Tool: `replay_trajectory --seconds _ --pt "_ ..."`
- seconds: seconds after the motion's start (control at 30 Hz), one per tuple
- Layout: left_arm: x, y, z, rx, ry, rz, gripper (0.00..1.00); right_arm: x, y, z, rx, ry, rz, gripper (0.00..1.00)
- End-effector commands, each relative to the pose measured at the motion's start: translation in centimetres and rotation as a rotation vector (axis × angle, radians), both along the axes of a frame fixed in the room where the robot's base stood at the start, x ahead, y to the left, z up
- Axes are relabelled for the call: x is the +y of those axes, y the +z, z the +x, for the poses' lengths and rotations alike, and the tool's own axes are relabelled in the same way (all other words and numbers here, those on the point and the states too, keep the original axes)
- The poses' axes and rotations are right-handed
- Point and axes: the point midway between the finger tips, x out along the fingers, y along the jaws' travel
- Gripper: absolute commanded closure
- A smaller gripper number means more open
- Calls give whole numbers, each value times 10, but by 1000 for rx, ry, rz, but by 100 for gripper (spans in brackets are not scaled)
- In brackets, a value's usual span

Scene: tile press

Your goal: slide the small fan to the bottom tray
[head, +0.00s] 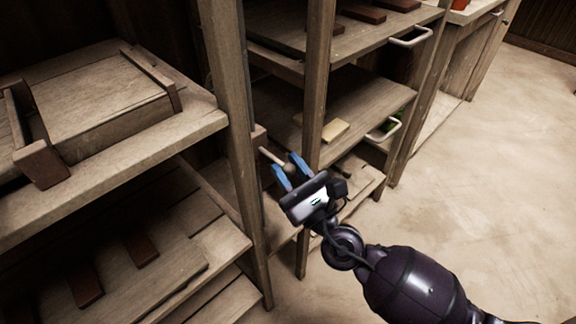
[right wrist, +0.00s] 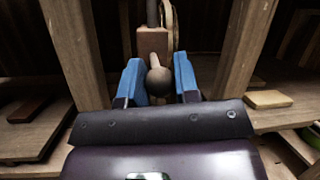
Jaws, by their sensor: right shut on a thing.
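My right gripper (head: 290,172) reaches into the wooden shelving, its two blue fingers shut on a round wooden knob (right wrist: 158,82). In the head view the knob sits at the end of a pale wooden rod (head: 270,158), between two upright posts. In the right wrist view the fingers (right wrist: 160,85) stand on either side of the knob, and a wooden block (right wrist: 153,42) shows behind it. I cannot pick out a small fan or tell which tray is the bottom one. My left gripper is not in view.
Wooden posts (head: 318,80) stand close on both sides of my right gripper. A shelf with a raised wooden frame (head: 105,110) is at the left. Floor (head: 460,200) at the right is clear.

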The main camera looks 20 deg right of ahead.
Motion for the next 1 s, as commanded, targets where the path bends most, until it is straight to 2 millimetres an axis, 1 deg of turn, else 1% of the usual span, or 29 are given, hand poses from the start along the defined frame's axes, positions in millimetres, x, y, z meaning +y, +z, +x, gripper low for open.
replay_trajectory --seconds 0.03,0.17,0.2,0.27,0.3,0.33,0.67,0.77,0.83,1.0 --pt "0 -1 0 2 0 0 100 1 -6 -1 11 3 -3 100" --pt "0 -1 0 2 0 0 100 1 -7 -1 14 3 -3 100" --pt "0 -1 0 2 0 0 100 1 -7 -1 14 3 -4 65" --pt "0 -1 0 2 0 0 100 1 -7 -1 13 3 -4 56" --pt "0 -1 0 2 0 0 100 1 -6 -1 12 2 -4 50" --pt "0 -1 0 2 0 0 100 1 -6 -1 12 2 -4 46" --pt "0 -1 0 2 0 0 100 0 -5 -3 8 1 -3 46" --pt "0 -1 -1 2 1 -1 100 -2 -9 -11 10 1 -6 46" --pt "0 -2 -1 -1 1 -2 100 -4 -13 -20 11 2 -7 46" --pt "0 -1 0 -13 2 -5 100 -11 -25 -48 13 2 -6 46"
